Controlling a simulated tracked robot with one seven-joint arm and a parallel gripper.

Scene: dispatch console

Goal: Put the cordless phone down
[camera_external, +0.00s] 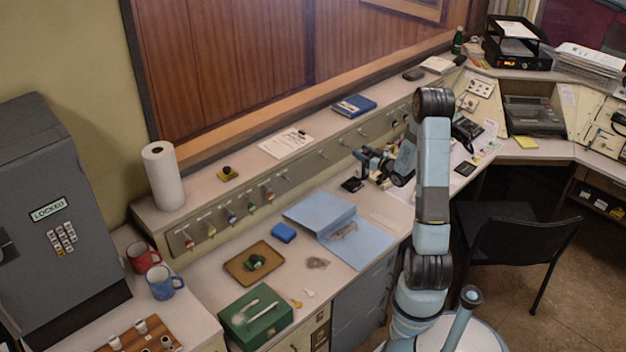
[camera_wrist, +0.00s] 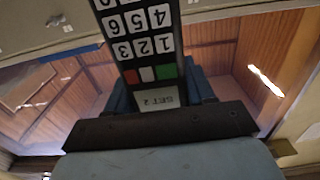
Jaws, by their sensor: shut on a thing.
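The cordless phone (camera_wrist: 148,45) is black with white number keys, red, white and green buttons and a "SET 2" label. It fills the top middle of the wrist view, its keys upside down. My gripper (camera_wrist: 160,92) is shut on it, with blue finger parts on both sides. In the external view my gripper (camera_external: 372,160) is over the back of the console desk, below the row of switches. The phone is too small there to make out clearly. A small black item (camera_external: 352,184) lies on the desk just left of the gripper; I cannot tell whether it is a cradle.
A black desk phone (camera_external: 466,130) and papers are to the right. The shelf behind holds a blue book (camera_external: 354,105) and a paper sheet (camera_external: 287,143). A black chair (camera_external: 520,245) stands in front.

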